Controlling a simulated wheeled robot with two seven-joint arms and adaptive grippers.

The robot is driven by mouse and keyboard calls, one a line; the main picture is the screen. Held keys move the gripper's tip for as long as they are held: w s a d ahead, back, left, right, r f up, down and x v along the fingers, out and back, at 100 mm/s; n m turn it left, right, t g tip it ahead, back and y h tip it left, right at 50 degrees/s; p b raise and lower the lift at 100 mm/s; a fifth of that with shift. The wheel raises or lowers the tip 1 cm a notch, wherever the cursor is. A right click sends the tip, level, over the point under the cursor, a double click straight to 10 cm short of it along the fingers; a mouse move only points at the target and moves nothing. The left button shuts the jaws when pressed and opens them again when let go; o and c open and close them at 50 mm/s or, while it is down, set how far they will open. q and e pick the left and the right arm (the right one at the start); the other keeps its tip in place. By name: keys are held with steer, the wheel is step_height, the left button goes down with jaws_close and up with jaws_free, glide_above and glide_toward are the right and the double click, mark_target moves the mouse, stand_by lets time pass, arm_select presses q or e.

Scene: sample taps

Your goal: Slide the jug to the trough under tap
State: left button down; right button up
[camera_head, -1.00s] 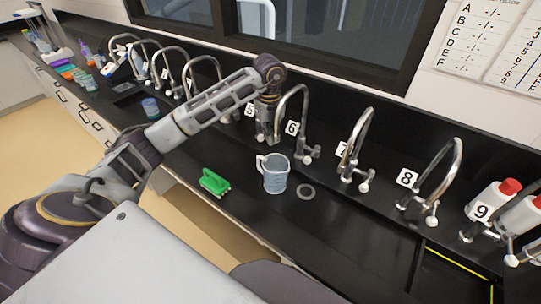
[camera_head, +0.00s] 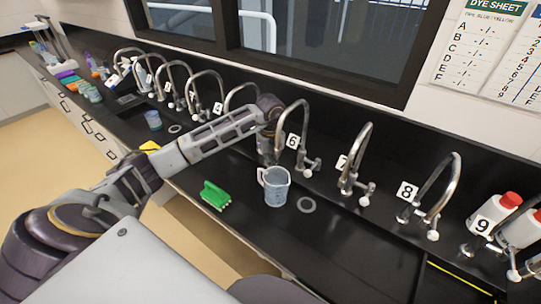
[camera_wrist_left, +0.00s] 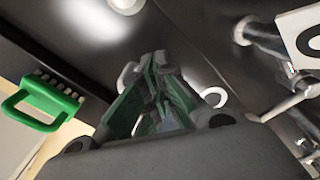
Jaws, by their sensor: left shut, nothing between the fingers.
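The clear bluish jug (camera_head: 275,187) stands upright on the black counter in the head view, its handle to the left. My left gripper (camera_head: 268,157) reaches down just behind the jug, near tap 6 (camera_head: 303,120). Its fingertips are partly hidden, and I cannot tell whether they touch the jug. In the left wrist view the gripper's fingers (camera_wrist_left: 165,95) are together, with nothing held; I cannot make out the jug clearly there. A sunken trough (camera_head: 455,285) with a yellow edge lies at the lower right. My right gripper is out of view.
A green brush (camera_head: 214,195) lies left of the jug and shows in the left wrist view (camera_wrist_left: 45,100). A grey ring (camera_head: 307,205) lies right of it. Tap 7 (camera_head: 357,150) and tap 8 (camera_head: 440,185) stand along the back. The front counter is clear rightward.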

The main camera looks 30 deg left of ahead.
mark_target(272, 172)
arm_select(q)
steer(key=shift+f, duration=1.55)
steer(key=shift+s+d, duration=0.6)
steer(key=shift+d, duration=0.25)
steer(key=shift+w+a, duration=0.1)
steer(key=shift+a, duration=0.05)
